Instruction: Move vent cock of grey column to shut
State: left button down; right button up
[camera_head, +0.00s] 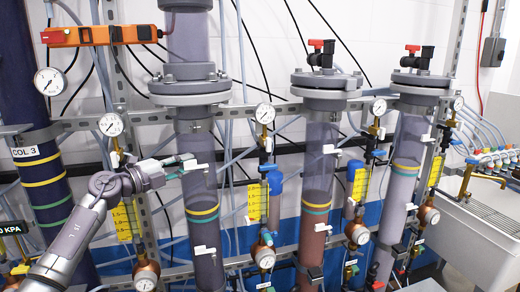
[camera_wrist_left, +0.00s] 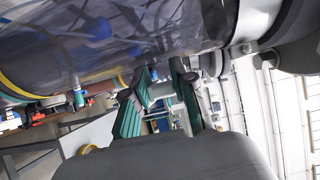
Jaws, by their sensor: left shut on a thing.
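A tall clear column with a dark grey filling (camera_head: 204,222) stands left of the middle in the head view, under a grey flange (camera_head: 190,88). My left gripper (camera_head: 184,164) is at its left side, fingers pointing right, by a small white fitting. In the left wrist view, the green-padded fingers (camera_wrist_left: 158,100) are closed around a small light piece, which I cannot identify clearly. The column wall (camera_wrist_left: 130,40) fills the top of that view. Red-handled black cocks stand on the reddish column (camera_head: 320,55) and the right column (camera_head: 417,58). I cannot make out such a cock on the nearer column.
A dark blue column marked COL 3 (camera_head: 30,150) stands at the far left. An orange box (camera_head: 90,35) sits above my arm. Gauges, yellow scales (camera_head: 257,200) and tubes crowd the gaps between columns. A grey sink (camera_head: 470,235) is at right.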

pick_arm(q)
jog(key=shift+w+a+r, duration=0.15)
jog(key=shift+r, duration=0.1)
jog(key=c, duration=1.2)
grip_release()
jog(key=o, duration=0.3)
jog(key=shift+f, duration=0.2)
jog(key=shift+o, duration=0.2)
jog(key=p+v, duration=0.2)
jog(key=v, duration=0.5)
jog(key=shift+f, duration=0.1)
